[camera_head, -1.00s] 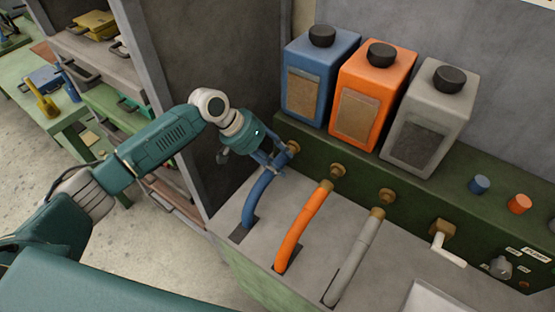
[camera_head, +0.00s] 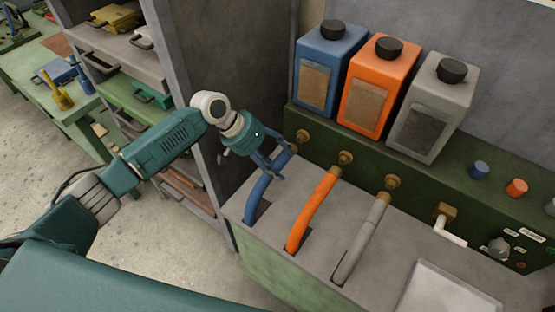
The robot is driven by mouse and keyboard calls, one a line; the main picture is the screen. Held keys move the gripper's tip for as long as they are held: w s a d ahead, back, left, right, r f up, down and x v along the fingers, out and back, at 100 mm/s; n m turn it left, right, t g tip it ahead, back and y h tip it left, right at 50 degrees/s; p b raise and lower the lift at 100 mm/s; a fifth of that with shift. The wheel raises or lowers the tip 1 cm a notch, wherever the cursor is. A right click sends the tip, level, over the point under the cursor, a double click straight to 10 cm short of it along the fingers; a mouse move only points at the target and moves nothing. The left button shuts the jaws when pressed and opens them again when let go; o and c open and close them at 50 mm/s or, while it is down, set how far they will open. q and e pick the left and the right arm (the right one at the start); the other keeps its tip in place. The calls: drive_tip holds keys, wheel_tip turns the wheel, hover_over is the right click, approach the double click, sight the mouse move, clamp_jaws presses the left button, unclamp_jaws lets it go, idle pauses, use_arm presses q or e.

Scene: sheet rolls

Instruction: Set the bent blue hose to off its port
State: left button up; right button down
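The bent blue hose (camera_head: 257,196) rises from a slot in the grey bench top and leans up toward the back panel. My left gripper (camera_head: 277,163) is at its upper end, with the fingers closed around it and partly hiding it. The hose's brass end (camera_head: 291,148) shows just past the fingers. The brass port (camera_head: 303,136) on the green panel is right behind it. The hose end appears slightly apart from the port, though the gap is small. My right gripper is not in view.
An orange hose (camera_head: 313,210) and a grey hose (camera_head: 361,240) stand to the right, their ends near ports. Blue (camera_head: 329,70), orange (camera_head: 379,85) and grey (camera_head: 433,110) containers stand on the ledge above.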

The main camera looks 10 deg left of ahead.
use_arm(q)
drive_tip(key=shift+w, duration=0.1)
drive_tip(key=shift+r, duration=0.2)
drive_tip(key=v, duration=1.1)
drive_tip(key=shift+a+r, duration=0.2)
drive_tip(key=shift+a, duration=0.1)
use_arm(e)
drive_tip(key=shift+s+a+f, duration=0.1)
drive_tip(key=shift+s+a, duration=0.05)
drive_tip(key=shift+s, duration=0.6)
use_arm(q)
drive_tip(key=shift+s+f, duration=0.1)
drive_tip(key=shift+s, duration=0.1)
